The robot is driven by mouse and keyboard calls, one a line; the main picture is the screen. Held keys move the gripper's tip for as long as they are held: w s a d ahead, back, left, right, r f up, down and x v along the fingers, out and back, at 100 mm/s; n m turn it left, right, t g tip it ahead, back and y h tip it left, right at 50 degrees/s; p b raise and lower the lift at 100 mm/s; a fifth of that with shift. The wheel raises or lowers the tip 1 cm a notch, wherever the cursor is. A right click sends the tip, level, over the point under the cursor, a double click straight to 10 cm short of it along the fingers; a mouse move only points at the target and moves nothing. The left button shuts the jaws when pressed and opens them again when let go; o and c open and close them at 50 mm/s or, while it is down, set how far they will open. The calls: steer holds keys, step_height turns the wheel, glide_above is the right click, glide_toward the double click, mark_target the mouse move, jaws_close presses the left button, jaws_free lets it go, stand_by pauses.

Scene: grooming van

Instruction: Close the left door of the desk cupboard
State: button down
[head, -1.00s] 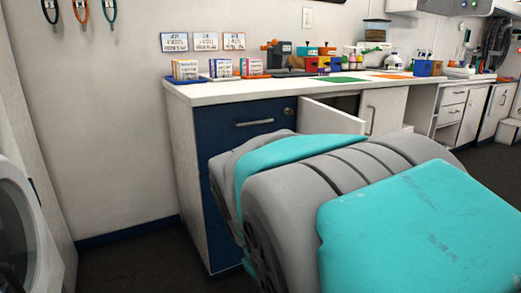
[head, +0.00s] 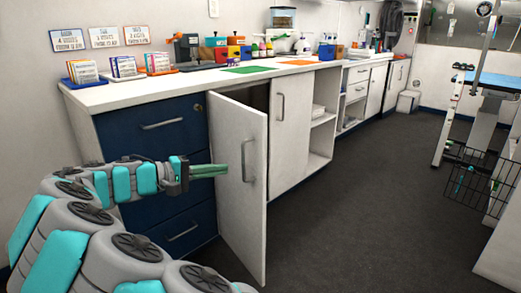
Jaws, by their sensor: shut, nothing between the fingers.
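The desk cupboard's left door (head: 236,200) is a white panel standing partly open, swung out from its left side. Its outer face shows, with a grey bar handle (head: 248,160) near the free edge. A dark gap into the cupboard shows above and behind it. My gripper (head: 228,170) is shut and empty, its green fingers pointing right in front of the door's outer face, left of the handle. I cannot tell whether the fingertips touch the door. The right door (head: 290,130) is shut.
Blue drawers (head: 155,127) stand left of the cupboard, behind my arm. The white desktop (head: 195,79) holds card racks, coloured boxes and mats. Open shelves (head: 321,138) lie right of the cupboard. A table with a wire basket (head: 474,181) stands far right. The dark floor (head: 360,200) between is clear.

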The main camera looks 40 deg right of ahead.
mark_target(259, 151)
steer(key=d, duration=0.4)
steer(key=w+d+h+p, duration=0.1)
steer(key=d, duration=0.3)
steer(key=w+d+h, duration=0.1)
steer(key=d, duration=0.4)
steer(key=shift+w+f+t, duration=0.1)
steer(key=shift+f+t, duration=0.1)
steer(key=shift+t, duration=0.1)
steer(key=shift+d, duration=0.1)
